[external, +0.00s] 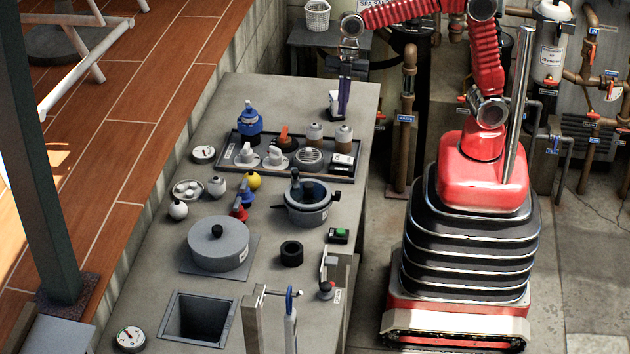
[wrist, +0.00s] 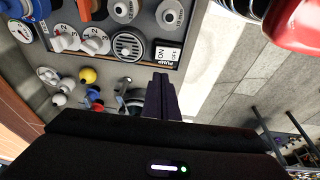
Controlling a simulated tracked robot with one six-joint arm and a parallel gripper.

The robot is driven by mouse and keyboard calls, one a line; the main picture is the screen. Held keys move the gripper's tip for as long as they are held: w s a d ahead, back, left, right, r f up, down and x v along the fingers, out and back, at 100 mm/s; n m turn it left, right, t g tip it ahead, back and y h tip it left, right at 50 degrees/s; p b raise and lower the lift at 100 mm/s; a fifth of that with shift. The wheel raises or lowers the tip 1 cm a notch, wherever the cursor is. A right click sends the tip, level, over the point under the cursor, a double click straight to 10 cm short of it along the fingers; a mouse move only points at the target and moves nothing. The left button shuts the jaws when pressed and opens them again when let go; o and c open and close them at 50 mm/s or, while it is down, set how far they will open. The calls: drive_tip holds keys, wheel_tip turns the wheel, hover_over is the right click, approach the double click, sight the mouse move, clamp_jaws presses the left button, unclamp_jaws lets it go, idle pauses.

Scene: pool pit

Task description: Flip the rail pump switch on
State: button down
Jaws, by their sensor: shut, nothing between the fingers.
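The pump switch (external: 344,163) is a small black-and-white unit at the right end of the dark tray on the bench. In the wrist view its plate (wrist: 167,54), lettered PUMP, lies just beyond my fingertips. Its lettering shows upside down, and I cannot tell the rocker's position. My gripper (external: 344,112) points down above the far part of the bench, behind the tray and apart from the switch. Its dark fingers (wrist: 161,80) are together and empty.
The dark tray (external: 235,167) also holds knobs, a round grille, a blue valve and small jars. Nearer stand a lidded grey pot (external: 218,244), a clamp-lidded pot (external: 307,202), a green-button box (external: 339,235) and a square opening (external: 197,318). Pipes line the right wall.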

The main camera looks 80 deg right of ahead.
approach(341, 158)
drive_tip(key=f, duration=0.1)
drive_tip(key=w+a+f, duration=0.1)
drive_tip(key=f, duration=0.1)
drive_tip(key=a+f, duration=0.1)
drive_tip(key=f, duration=0.1)
drive_tip(key=shift+w, duration=0.35)
drive_tip(key=shift+f, duration=0.3)
drive_tip(key=shift+w, duration=0.1)
drive_tip(key=shift+w+f+g, duration=0.15)
drive_tip(key=shift+f+g, duration=0.2)
drive_tip(key=shift+g, duration=0.05)
drive_tip(key=shift+r, duration=0.1)
drive_tip(key=shift+s+r, duration=0.3)
drive_tip(key=shift+s, duration=0.5)
